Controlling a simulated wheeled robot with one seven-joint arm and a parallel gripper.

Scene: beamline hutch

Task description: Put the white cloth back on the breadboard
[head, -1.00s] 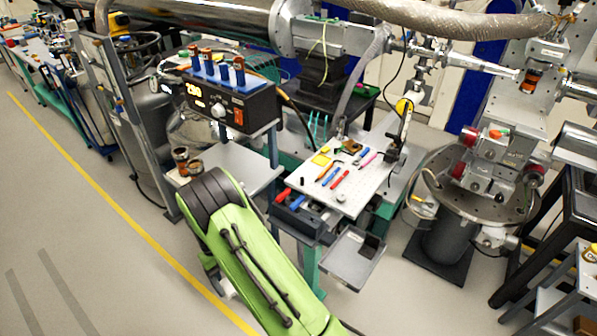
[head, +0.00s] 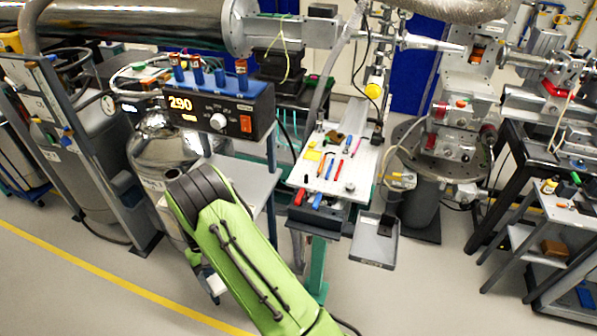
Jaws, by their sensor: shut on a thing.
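The breadboard (head: 364,168) is a pale perforated plate on a stand right of centre in the head view. Pens or slim tools in several colours, a yellow pad and a small grey round piece lie on it. My green arm fills the lower middle, left of and in front of the breadboard.
An open grey tray (head: 374,243) sticks out below the breadboard's front right. A controller box (head: 224,106) reading 290 stands on a shelf to the left. A round pedestal (head: 412,205) stands to the right. Open floor lies in front.

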